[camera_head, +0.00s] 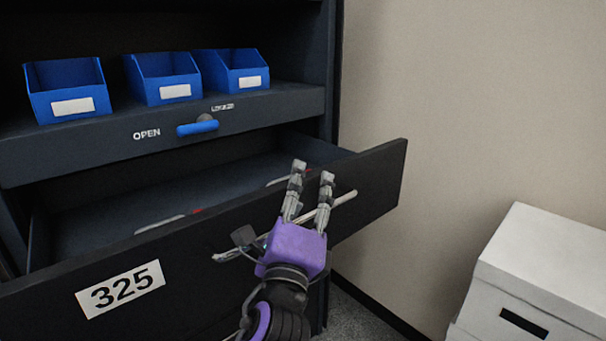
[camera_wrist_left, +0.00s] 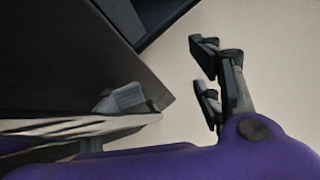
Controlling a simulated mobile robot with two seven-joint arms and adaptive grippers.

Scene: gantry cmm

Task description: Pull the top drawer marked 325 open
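The dark drawer marked 325 (camera_head: 190,240) stands pulled well out of the cabinet in the head view, and its inside shows. Its white 325 label (camera_head: 120,289) is at the front's left. A silver bar handle (camera_head: 345,198) runs across the front; it also shows in the wrist view (camera_wrist_left: 70,126). My purple left gripper (camera_head: 313,172) is at the handle, in front of the drawer face. Its two fingers stand apart, pointing up, and the bar passes close to its palm. Whether it touches the bar I cannot tell. My right gripper is not in view.
Above the drawer, a shelf (camera_head: 60,155) carries three blue bins (camera_head: 68,92). A blue lever (camera_head: 197,128) on its front lies toward the OPEN mark. A white box (camera_head: 540,270) stands at the lower right. A beige wall (camera_head: 480,90) is right of the cabinet.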

